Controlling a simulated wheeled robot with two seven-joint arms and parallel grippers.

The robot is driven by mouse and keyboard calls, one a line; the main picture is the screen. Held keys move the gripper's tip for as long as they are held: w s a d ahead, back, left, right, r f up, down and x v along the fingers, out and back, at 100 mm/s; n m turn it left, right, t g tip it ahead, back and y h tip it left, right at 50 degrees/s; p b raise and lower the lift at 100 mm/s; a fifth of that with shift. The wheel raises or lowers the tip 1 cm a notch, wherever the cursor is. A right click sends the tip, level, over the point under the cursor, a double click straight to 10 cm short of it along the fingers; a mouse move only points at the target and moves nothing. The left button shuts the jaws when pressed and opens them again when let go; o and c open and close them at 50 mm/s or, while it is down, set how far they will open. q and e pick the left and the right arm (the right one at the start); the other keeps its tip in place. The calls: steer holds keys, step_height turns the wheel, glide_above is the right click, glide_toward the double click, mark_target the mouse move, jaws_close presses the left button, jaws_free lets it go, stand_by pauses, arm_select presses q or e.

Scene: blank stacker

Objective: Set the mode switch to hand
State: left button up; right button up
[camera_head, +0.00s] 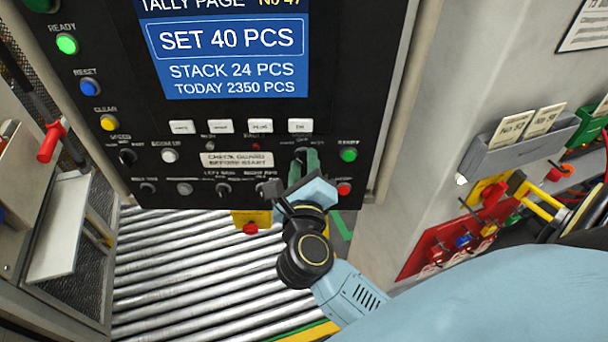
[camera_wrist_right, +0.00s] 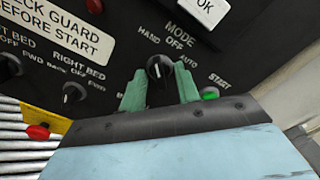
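The mode switch (camera_wrist_right: 160,70) is a black knob with a white pointer on the dark panel, with HAND, OFF and AUTO marked around it. In the right wrist view the pointer runs about straight up, between the HAND and OFF words. My right gripper (camera_wrist_right: 161,90) has its two green fingers on either side of the knob, apart, with a gap visible beside it. In the head view the right gripper (camera_head: 304,165) is at the panel's lower right and largely hides the switch. My left gripper is not in view.
Close by are the green start button (camera_head: 348,155), a red button (camera_head: 344,189) and a row of white keys (camera_head: 260,126). Other knobs line the panel (camera_head: 140,60). A roller bed (camera_head: 180,265) lies below. A grey tag holder (camera_head: 515,140) and red lockout board (camera_head: 440,245) are at right.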

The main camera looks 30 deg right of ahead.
steer(key=b+v, duration=0.3)
steer(key=v, duration=1)
steer(key=shift+b, duration=0.4)
